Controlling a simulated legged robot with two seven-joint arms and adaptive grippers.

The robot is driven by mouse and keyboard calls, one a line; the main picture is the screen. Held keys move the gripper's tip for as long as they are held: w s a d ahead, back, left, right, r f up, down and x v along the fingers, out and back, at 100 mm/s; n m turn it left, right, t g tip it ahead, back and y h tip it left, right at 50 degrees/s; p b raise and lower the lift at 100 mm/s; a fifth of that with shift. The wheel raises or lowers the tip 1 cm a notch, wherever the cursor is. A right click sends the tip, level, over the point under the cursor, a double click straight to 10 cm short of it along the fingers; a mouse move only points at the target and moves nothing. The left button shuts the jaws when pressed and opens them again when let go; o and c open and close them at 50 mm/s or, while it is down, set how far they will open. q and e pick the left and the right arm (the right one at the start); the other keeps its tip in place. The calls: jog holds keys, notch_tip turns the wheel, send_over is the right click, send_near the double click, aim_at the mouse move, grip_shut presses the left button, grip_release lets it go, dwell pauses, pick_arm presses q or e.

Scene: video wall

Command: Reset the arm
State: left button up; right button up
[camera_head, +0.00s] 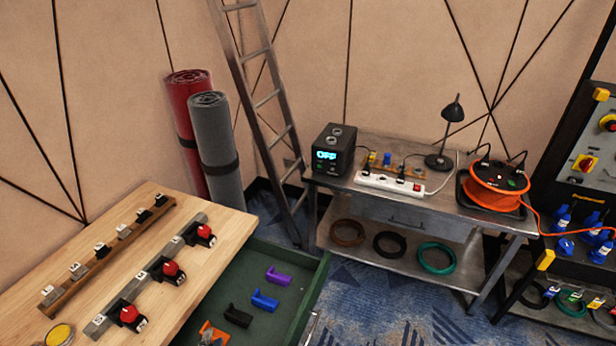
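Neither of my grippers nor either of my arms can be made out in the head view. The task names no other object. The nearest surface is a wooden table top (150,270) at lower left. Beside it is an open green drawer (310,285).
The drawer holds purple (278,276), blue (264,300), black (237,316) and orange pieces. Red-handled parts sit on a rail on the table top. A metal workbench (440,207) carries a black box reading OFF (335,150), a power strip, lamp and orange cable reel (497,187). A ladder leans behind.

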pick_arm(q)
jog(key=s+d+f+n+g+h, duration=0.1)
jog(key=s+d+f+n+g, duration=0.1)
jog(key=s+f+n+g, duration=0.55)
jog(key=s+d+f+n+g+h, duration=0.1)
jog(key=s+d+f+n+g, duration=0.15)
jog(key=s+f+g, duration=0.75)
jog(key=s+f+t, duration=0.2)
jog(key=s+f, duration=0.1)
jog(key=f, duration=0.9)
jog(key=s+a+f+t+p, duration=0.1)
jog(key=s+f, duration=0.3)
jog(key=f, duration=0.8)
jog(key=shift+s+f+t, duration=0.2)
jog(key=shift+f+t, duration=0.2)
jog(key=shift+t, duration=0.05)
pick_arm(e)
jog(key=shift+s+f, duration=0.4)
jog(key=shift+f, duration=0.2)
jog(key=shift+s+f, duration=0.4)
jog(key=shift+f, duration=0.2)
pick_arm(q)
jog(key=shift+a, duration=0.2)
pick_arm(e)
jog(key=shift+w+r, duration=0.1)
jog(key=shift+w, duration=0.05)
